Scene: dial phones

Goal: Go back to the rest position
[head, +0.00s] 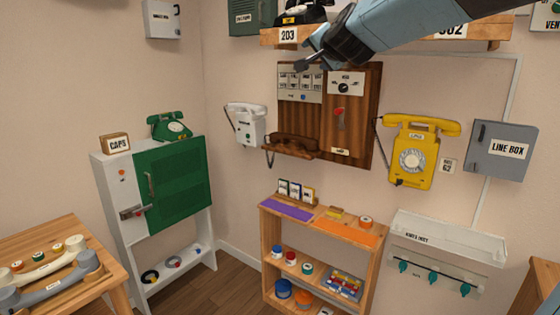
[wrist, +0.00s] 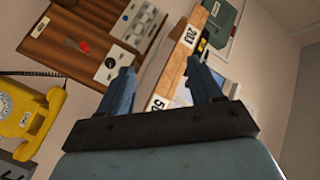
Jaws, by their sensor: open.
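My gripper (head: 308,53) is at the top middle of the head view, in front of the wooden wall panel's upper edge and just below the shelf with the 203 label. In the wrist view its two blue-grey fingers (wrist: 162,90) stand wide apart with nothing between them. My arm reaches in from the upper right of the head view. The wooden wall panel (head: 347,118) carries a switch box, a red lever and a brown handset (head: 290,145). The yellow dial phone (head: 411,152) hangs to its right, with its handset across the top.
The wooden shelf (head: 400,40) with a black phone (head: 300,12) is close to my gripper. A white wall phone (head: 247,125), green cabinet (head: 175,185), grey line box (head: 500,150), low bookcase (head: 268,240) and left table (head: 65,235) stand around. Some floor is clear between cabinet and bookcase.

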